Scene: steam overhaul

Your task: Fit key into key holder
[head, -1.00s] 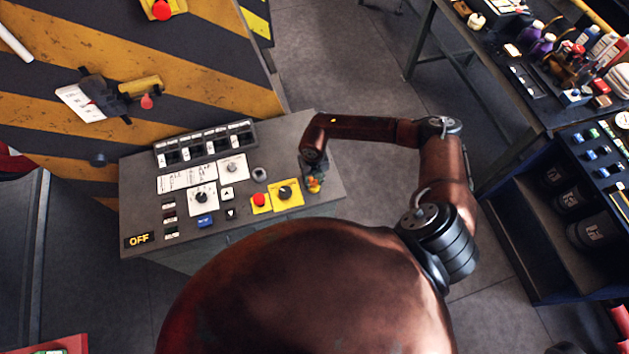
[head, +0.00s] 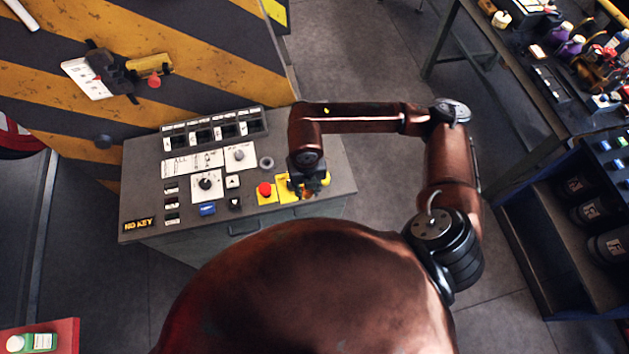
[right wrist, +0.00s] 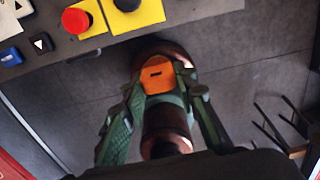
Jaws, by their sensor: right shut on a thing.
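My right gripper (head: 309,189) is over the right side of the console in the head view, partly covering a yellow switch plate. In the right wrist view the right gripper (right wrist: 160,88) is shut on an orange piece with a dark slot, which I take as the key (right wrist: 158,76). The key's far end is hidden. A round grey ring (head: 266,162) on the console top, left of the gripper, may be the key holder; I cannot tell for sure. The key is apart from this ring. My left gripper is not in view.
The console (head: 140,192) carries a red button (head: 265,189), dials, small switches and a display (head: 139,224) reading "NO KEY". A striped wall (head: 60,55) stands behind it. A cluttered bench (head: 500,75) is at the right. Floor between console and bench is free.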

